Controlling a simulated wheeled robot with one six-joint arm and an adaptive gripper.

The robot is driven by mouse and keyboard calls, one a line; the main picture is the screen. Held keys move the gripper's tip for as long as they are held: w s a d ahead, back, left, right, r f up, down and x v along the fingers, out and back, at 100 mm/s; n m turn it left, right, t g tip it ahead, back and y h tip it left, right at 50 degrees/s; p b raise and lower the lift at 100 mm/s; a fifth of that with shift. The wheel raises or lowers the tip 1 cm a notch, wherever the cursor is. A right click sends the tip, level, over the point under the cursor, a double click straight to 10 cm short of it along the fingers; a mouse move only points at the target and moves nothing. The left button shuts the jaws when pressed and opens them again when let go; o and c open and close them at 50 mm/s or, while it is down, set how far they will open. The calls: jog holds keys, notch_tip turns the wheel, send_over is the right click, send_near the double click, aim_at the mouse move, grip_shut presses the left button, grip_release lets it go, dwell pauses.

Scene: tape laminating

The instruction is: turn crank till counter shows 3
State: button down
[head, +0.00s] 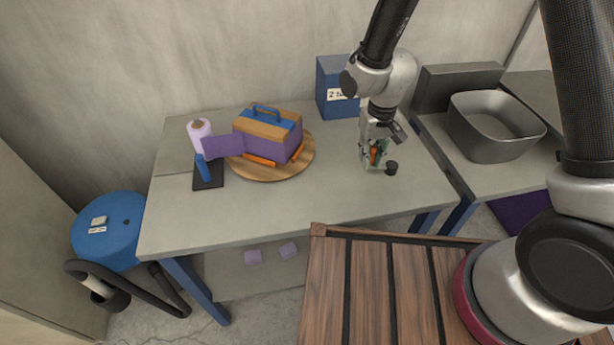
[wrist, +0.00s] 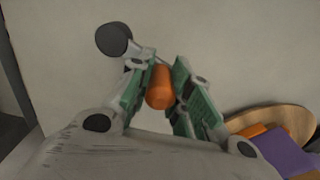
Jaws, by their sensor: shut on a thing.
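The crank's orange handle (head: 375,153) is at the right side of the table. It also shows in the wrist view (wrist: 160,88), between the fingers. A dark round hub (head: 391,168) is beside it, also in the wrist view (wrist: 113,40), with a thin rod leading toward the handle. My gripper (head: 373,160) is shut on the orange handle, its green-padded fingers on either side. The blue box (head: 335,82) at the back bears a white label (head: 340,95) that starts with "2"; the rest is hidden behind my arm.
A purple and orange machine with a blue handle (head: 266,130) sits on a round wooden board (head: 303,158). A lilac roll (head: 198,130) and a blue post on a dark base (head: 208,178) stand left. A grey bin (head: 496,150) is right. The table front (head: 270,215) is clear.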

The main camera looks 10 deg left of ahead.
jog(key=shift+s+d, duration=0.25)
jog(key=shift+s, duration=0.85)
jog(key=shift+w, duration=0.1)
jog(key=shift+s+d, duration=0.5)
jog(key=shift+s, duration=0.15)
jog(key=shift+s+d, duration=0.45)
jog(key=shift+s, duration=0.2)
jog(key=shift+a, duration=0.1)
grip_release()
